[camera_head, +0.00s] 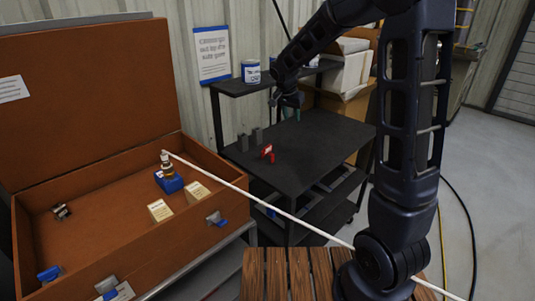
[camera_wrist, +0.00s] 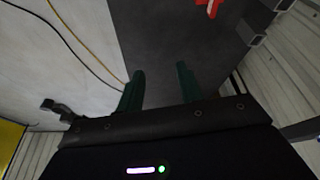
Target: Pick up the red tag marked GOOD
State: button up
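A small red tag (camera_head: 267,152) sits on the black cart top (camera_head: 310,150), near its left side. Any marking on it is too small to read. In the wrist view, part of the red tag (camera_wrist: 209,4) shows at the top edge, cut off by the frame. My gripper (camera_head: 286,112) is above the rear part of the cart top, behind and slightly right of the tag and apart from it. In the wrist view, the green fingers of my gripper (camera_wrist: 160,84) are spread with nothing between them.
Two small grey blocks (camera_head: 250,138) stand left of the tag. A raised shelf (camera_head: 235,88) with cans (camera_head: 251,71) is at the back. An open brown chest (camera_head: 95,255) with several small items stands left. A white rod (camera_head: 290,215) crosses the foreground.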

jog(key=m, duration=0.2)
send_near(268, 146)
jog(key=shift+h, duration=0.3)
jog(key=x, duration=1)
jog(key=shift+a+f, duration=0.2)
jog(key=shift+a, duration=0.15)
grip_shut()
